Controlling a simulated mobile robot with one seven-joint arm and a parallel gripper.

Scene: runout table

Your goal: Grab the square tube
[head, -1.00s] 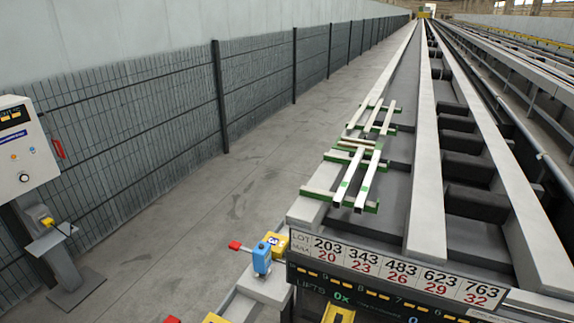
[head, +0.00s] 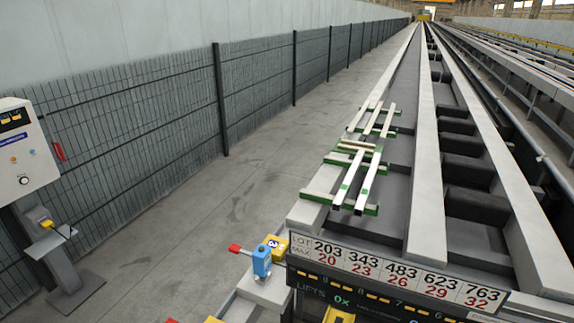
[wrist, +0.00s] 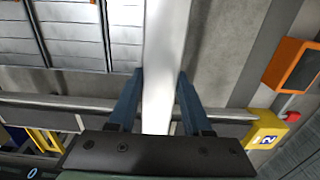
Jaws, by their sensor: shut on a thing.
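In the wrist view, a pale, long square tube (wrist: 164,60) runs up the middle of the picture between the two blue fingers of my gripper (wrist: 160,75). The fingers are shut on it, one on each side. In the head view, two long pale square tubes (head: 347,182) (head: 369,183) lie side by side on green-padded supports (head: 320,196), with their open ends toward me. More pale bars (head: 385,120) lie farther back. My gripper does not show in the head view, so I cannot tell which tube it holds.
A lot sign (head: 400,270) stands at the table's near end. A yellow box (wrist: 265,137) and an orange-edged box (wrist: 292,66) are at right in the wrist view. A mesh fence (head: 260,90) runs along the left.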

